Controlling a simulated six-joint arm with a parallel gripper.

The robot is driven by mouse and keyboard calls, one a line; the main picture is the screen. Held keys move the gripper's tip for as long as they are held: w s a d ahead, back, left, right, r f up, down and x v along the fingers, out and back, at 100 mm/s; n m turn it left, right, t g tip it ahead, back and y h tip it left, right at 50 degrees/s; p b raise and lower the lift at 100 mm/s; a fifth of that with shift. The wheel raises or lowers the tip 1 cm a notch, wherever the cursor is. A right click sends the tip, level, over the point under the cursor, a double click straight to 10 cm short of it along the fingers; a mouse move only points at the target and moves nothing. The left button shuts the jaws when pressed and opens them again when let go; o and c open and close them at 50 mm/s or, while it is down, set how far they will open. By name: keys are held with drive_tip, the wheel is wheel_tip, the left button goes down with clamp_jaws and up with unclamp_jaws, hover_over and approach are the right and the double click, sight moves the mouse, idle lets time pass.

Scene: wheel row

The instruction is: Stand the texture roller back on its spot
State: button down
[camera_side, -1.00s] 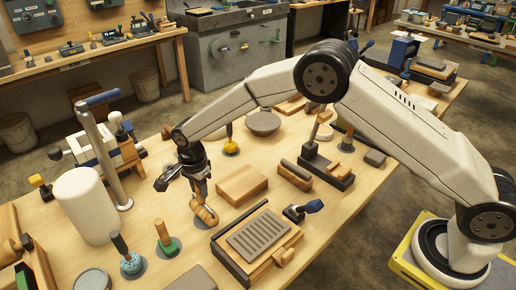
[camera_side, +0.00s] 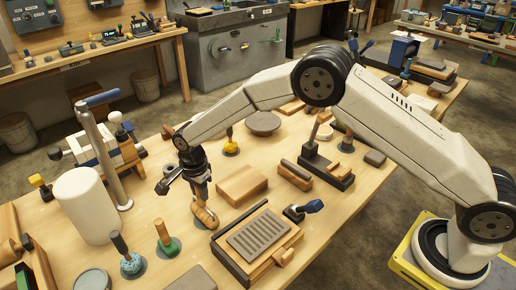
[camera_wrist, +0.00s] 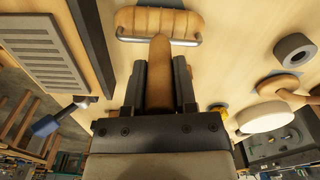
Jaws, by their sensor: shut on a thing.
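The texture roller shows in the wrist view as a ribbed tan cylinder (camera_wrist: 158,20) in a metal wire frame, with a wooden handle (camera_wrist: 160,62). My gripper (camera_wrist: 160,85) is shut on that handle. In the side view the roller (camera_side: 205,218) hangs below my gripper (camera_side: 201,189), roller end down, with the handle near upright. It is at or just above the tabletop; I cannot tell whether it touches. Its spot is not clearly visible; the roller may cover it.
A green-based tool (camera_side: 165,238) and a blue-headed tool (camera_side: 129,258) stand left of the roller. A wooden block (camera_side: 242,183) and a grooved board (camera_side: 258,238) lie to its right. A tall white cylinder (camera_side: 86,205) stands at the left.

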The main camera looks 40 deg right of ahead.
drive_tip(key=shift+f, duration=0.35)
idle(0.3)
drive_tip(key=shift+c, duration=1.6)
unclamp_jaws()
drive_tip(key=shift+r, duration=4)
